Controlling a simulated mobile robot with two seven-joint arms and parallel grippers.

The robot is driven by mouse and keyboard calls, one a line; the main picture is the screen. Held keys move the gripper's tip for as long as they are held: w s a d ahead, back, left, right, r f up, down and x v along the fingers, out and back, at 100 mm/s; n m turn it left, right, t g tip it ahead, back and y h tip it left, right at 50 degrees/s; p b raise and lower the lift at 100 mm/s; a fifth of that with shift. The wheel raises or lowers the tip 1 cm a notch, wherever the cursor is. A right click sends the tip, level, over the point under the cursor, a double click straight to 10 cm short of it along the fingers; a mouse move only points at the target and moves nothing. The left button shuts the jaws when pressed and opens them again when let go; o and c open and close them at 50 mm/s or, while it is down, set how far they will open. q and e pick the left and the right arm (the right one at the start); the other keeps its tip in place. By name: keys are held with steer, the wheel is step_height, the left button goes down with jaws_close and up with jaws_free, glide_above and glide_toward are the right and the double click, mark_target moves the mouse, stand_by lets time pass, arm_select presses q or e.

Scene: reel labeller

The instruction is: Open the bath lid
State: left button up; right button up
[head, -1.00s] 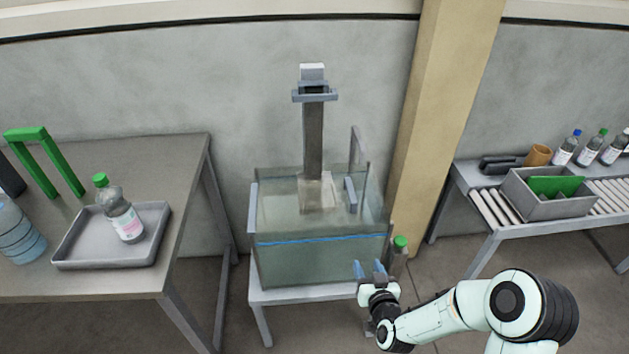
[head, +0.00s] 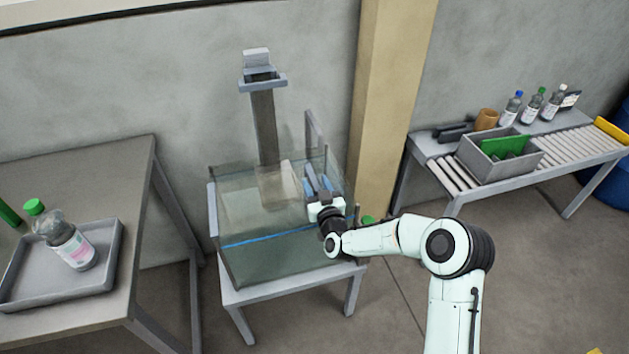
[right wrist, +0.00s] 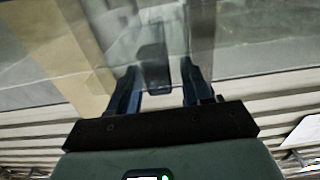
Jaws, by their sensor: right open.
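The bath (head: 265,258) is a clear, water-filled tank with a blue line on its front, standing on a low grey stand. Its see-through lid (head: 238,190) appears to lie flat over the top, but its edges are hard to make out. My right gripper (head: 318,178) is at the right part of the bath top, fingers apart. In the right wrist view, a dark grey handle (right wrist: 155,68) shows between or just beyond the open fingers (right wrist: 160,82); contact cannot be told. In the head view my gripper largely hides this handle. My left gripper is out of view.
A grey post with a bracket (head: 262,80) rises behind the bath. A table with a tray (head: 105,262) and bottle (head: 72,245) stands left. A beige column (head: 385,90) and a roller bench with a grey box (head: 492,172) are to the right.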

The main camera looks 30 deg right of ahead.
steer(key=shift+x, duration=0.95)
steer(key=shift+a, duration=0.1)
jaws_close()
